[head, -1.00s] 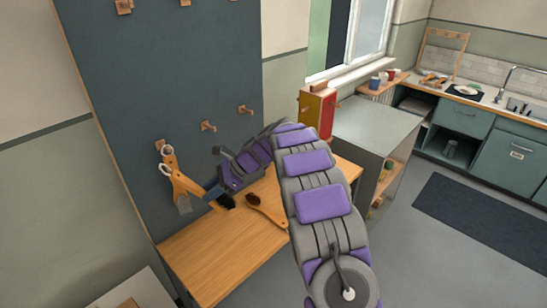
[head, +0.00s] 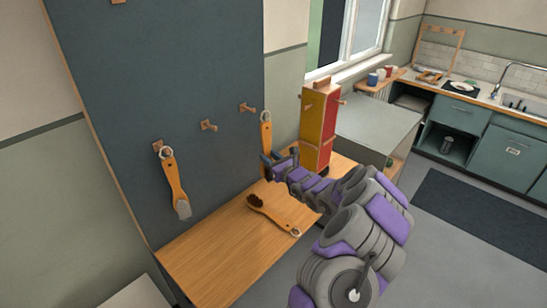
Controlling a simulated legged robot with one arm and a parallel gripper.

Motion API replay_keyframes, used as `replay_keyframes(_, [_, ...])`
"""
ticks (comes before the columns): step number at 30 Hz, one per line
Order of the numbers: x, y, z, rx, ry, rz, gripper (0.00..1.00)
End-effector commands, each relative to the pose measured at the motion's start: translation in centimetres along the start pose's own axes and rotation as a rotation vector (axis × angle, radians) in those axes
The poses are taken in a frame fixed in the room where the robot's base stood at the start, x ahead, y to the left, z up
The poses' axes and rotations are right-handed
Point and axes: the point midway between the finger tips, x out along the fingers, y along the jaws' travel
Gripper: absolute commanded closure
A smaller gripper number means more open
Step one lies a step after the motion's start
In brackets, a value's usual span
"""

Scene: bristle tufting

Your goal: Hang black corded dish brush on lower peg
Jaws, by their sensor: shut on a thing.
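My gripper (head: 268,165) is shut on a brush with an orange-brown handle (head: 265,138), held roughly upright in front of the dark board. The loop at its top sits just right of the right lower peg (head: 247,107); I see no clear contact. My gripper hides its lower end, and the cord colour is too small to tell. Another lower peg (head: 208,125) is bare. A brush with pale bristles (head: 174,185) hangs at the left lower peg (head: 158,146). A dark-headed brush (head: 275,217) lies on the wooden table (head: 205,260).
The dark board (head: 165,70) stands behind the table. A red and yellow box (head: 320,125) stands close to the right of the held brush. A grey-topped cabinet (head: 370,130) is behind my arm. The table's front left part is clear.

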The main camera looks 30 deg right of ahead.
Motion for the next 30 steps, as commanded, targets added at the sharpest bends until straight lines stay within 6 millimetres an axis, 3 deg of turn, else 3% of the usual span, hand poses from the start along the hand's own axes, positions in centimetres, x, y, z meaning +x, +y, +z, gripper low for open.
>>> replay_keyframes(3, [-0.6,-1.9,-0.9,0.000,-0.019,-0.052,0.97])
replay_keyframes(6, [-0.7,-2.4,-1.0,-0.001,-0.027,-0.068,0.97])
replay_keyframes(30, [3.9,-1.4,-1.4,-0.004,-0.028,-0.066,0.97])
